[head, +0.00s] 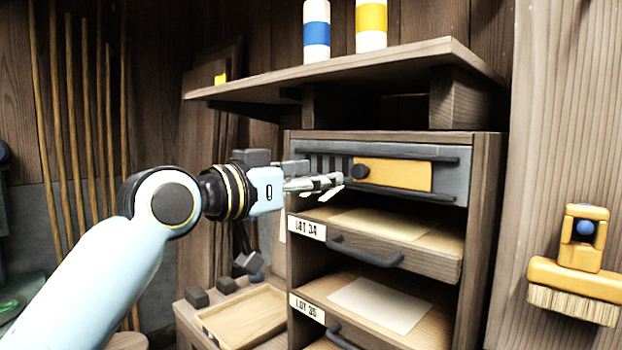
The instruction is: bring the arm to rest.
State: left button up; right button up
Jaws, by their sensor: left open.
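My left arm comes in from the lower left, pale blue with a grey elbow joint. My left gripper (330,186) is open, with no object seen between its fingers. It is in front of the left part of the cabinet's top compartment, near a dark round knob (360,171) on a yellow panel (405,175). I cannot tell whether the fingertips touch anything. My right gripper is not in view.
The wooden cabinet (482,190) has drawers labelled LOT 34 (307,229) and LOT 35 (307,308). A shelf (340,75) above holds two banded cylinders. A wooden tray (265,310) is lower left. A yellow brush (575,275) hangs at right.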

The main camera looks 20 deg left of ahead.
pick_arm(q)
jog(key=shift+s, duration=0.15)
dwell(0.3)
